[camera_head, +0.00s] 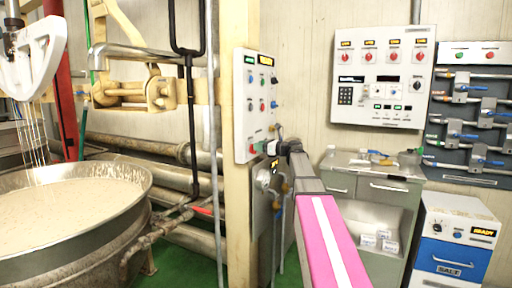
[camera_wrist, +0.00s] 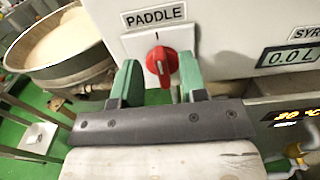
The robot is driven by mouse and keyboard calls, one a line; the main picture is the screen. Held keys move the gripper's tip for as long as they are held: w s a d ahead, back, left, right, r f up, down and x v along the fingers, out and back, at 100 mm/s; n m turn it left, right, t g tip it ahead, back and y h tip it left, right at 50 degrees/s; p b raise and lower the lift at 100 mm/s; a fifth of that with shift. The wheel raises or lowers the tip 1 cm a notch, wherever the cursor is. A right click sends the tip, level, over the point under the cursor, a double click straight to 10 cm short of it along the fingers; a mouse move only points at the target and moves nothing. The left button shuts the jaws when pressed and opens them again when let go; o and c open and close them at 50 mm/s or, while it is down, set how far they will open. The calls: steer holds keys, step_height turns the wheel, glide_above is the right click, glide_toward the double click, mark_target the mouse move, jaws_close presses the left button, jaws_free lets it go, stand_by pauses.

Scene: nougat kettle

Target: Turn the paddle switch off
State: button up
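The paddle switch is a red rotary knob (camera_wrist: 161,62) on a white panel face, under a label reading PADDLE (camera_wrist: 155,15) in the wrist view. Its grip bar stands about upright. My gripper (camera_wrist: 158,70) is open, with one green finger on each side of the knob. I cannot tell whether either finger touches it. In the head view the white control box (camera_head: 254,100) is on a cream post, and my gripper (camera_head: 279,132) is at its lower right edge.
A large kettle (camera_head: 140,172) of pale mix stands at left, with pipes behind it. A grey box (camera_head: 264,172) is below the control box. A grey cabinet (camera_head: 350,184) and a blue-and-white unit (camera_head: 447,256) stand at right. A SYR-labelled display (camera_wrist: 290,55) is right of the knob.

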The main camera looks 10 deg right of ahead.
steer(key=shift+x, duration=1.15)
steer(key=shift+s, duration=0.1)
jaws_close()
